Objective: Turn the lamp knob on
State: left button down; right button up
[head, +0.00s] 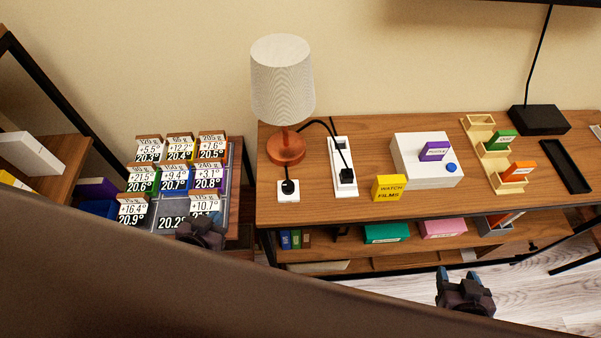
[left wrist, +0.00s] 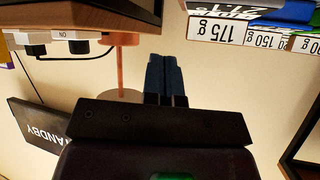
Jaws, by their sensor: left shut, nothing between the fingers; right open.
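The lamp has a pale ribbed shade (head: 283,80) and a copper base (head: 286,150) standing on the wooden console. A small white box with a round black knob (head: 288,187) sits at the console's front left, just in front of the lamp. My left gripper (head: 203,228) is left of the knob, over the card tray, apart from it. In the left wrist view its fingers (left wrist: 165,75) are together and empty. That view is upside down and shows the copper lamp stem (left wrist: 120,70) and an "ON" label (left wrist: 62,35). My right gripper (head: 463,280) is open, in front of the console.
A white power strip (head: 343,167) with black plugs and cables stands right of the knob. A yellow box (head: 389,188) and a white box (head: 427,160) stand further right. A dark "STANDBY" screen (left wrist: 35,130) shows in the wrist view.

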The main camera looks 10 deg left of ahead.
aim_at(287, 186)
jog(key=l+u, duration=0.6)
jog(key=u, duration=0.2)
jog(key=l+u, duration=0.35)
jog(key=j, duration=0.1)
